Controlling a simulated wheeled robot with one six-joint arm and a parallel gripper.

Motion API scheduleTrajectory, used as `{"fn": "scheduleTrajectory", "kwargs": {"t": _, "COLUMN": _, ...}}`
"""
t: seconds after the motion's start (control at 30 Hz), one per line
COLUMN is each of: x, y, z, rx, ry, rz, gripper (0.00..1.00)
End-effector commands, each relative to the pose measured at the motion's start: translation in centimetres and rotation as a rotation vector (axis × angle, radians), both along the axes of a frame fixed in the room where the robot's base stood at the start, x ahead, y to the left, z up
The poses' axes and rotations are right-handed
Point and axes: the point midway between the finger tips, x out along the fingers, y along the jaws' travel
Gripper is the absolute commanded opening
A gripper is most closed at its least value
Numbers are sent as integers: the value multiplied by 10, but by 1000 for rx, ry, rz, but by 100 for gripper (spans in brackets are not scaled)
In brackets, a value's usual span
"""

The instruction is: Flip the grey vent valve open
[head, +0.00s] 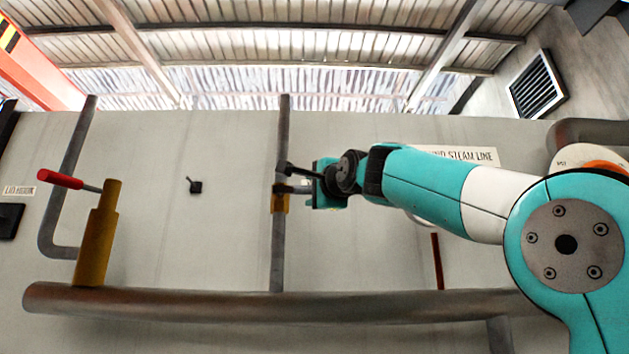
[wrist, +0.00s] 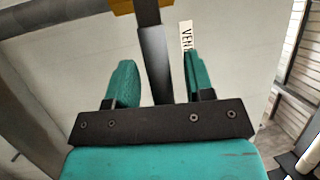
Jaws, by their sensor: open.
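The vent valve has a yellow-brown body (head: 280,203) on a vertical grey pipe in the head view. Its dark grey lever (head: 298,170) sticks out to the right, toward my gripper (head: 320,186). In the wrist view the lever (wrist: 154,55) runs between the two teal fingers of my gripper (wrist: 157,62), with a visible gap on each side. The gripper is open and around the lever, not clamped on it. The valve body shows only as a yellow edge (wrist: 122,6) at the top. A partly hidden label (wrist: 186,36) reading "VEN" is behind the right finger.
A yellow valve (head: 95,245) with a red handle (head: 60,179) stands at the left. A thick horizontal pipe (head: 200,304) runs below. A small dark switch (head: 195,187) is on the wall. A gauge (head: 572,158) is partly hidden behind my arm at the right.

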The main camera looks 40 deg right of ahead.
Motion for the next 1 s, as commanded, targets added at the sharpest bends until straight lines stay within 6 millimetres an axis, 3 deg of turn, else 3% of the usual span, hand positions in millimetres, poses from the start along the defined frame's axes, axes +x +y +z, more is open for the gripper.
{"fn": "scheduleTrajectory", "kwargs": {"t": 0.33, "x": 5, "y": -1, "z": 0, "rx": 0, "ry": 0, "rz": 0, "gripper": 48}}
{"fn": "scheduleTrajectory", "kwargs": {"t": 0.57, "x": 5, "y": -1, "z": 0, "rx": 0, "ry": 0, "rz": 0, "gripper": 0}}
{"fn": "scheduleTrajectory", "kwargs": {"t": 1.0, "x": 5, "y": 0, "z": -9, "rx": 53, "ry": -37, "rz": 1, "gripper": 0}}
